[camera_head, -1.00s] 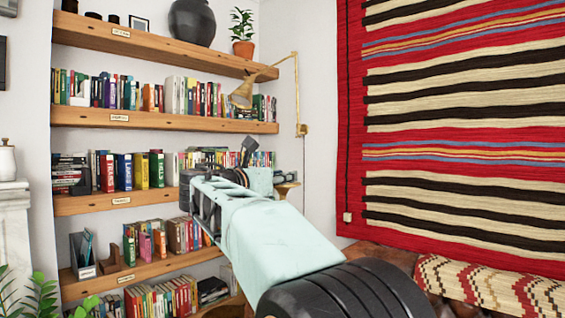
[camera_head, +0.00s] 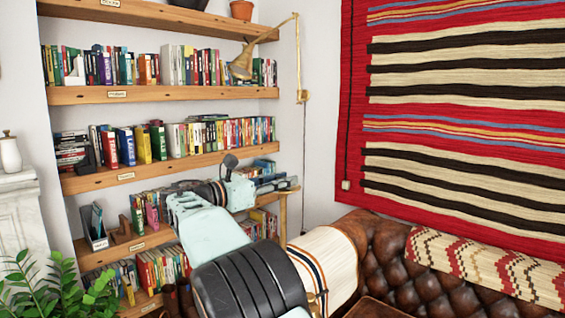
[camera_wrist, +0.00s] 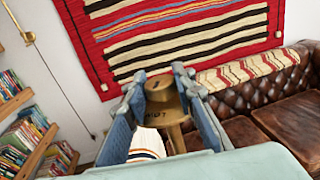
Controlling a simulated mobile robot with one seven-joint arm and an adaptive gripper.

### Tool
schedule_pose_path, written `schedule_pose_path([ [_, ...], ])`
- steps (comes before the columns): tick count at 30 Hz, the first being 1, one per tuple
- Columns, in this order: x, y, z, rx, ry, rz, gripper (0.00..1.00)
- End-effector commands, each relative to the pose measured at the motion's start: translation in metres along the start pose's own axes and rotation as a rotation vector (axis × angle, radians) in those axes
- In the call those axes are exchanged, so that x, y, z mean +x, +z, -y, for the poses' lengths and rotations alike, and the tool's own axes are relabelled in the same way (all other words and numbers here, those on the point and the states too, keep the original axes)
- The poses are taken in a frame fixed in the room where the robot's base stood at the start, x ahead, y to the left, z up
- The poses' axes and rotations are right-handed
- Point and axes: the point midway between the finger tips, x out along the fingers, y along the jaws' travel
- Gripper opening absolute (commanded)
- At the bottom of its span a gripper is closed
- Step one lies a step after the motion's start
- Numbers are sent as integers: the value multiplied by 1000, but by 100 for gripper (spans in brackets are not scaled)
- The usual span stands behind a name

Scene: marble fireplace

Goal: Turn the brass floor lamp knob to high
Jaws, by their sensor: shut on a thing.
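A brass knob (camera_wrist: 159,86) with a dark mark on its top stands in the middle of the wrist view. Below it is a wider brass collar (camera_wrist: 174,110) with dark lettering too small to read, and a brass stem runs down from it. My gripper (camera_wrist: 159,92) has one finger on each side of the knob and is shut on it. In the head view my gripper (camera_head: 272,183) is by the right end of the bookshelves, small and partly hidden by my wrist. I cannot make out the knob there.
Bookshelves (camera_head: 160,95) full of books stand behind my arm. A brass wall lamp (camera_head: 242,64) hangs above. A brown leather sofa (camera_head: 385,262) with a patterned throw (camera_head: 490,262) is at the right, under a striped red rug (camera_head: 465,110) on the wall. A plant (camera_head: 55,285) is at lower left.

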Motion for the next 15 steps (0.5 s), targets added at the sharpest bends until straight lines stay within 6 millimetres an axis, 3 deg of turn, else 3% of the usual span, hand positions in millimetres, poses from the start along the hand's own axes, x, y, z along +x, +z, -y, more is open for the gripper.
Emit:
schedule_pose_path([
  [2,0,8,0,-4,-27,-1,0],
  [15,1,6,0,-4,-164,-1,0],
])
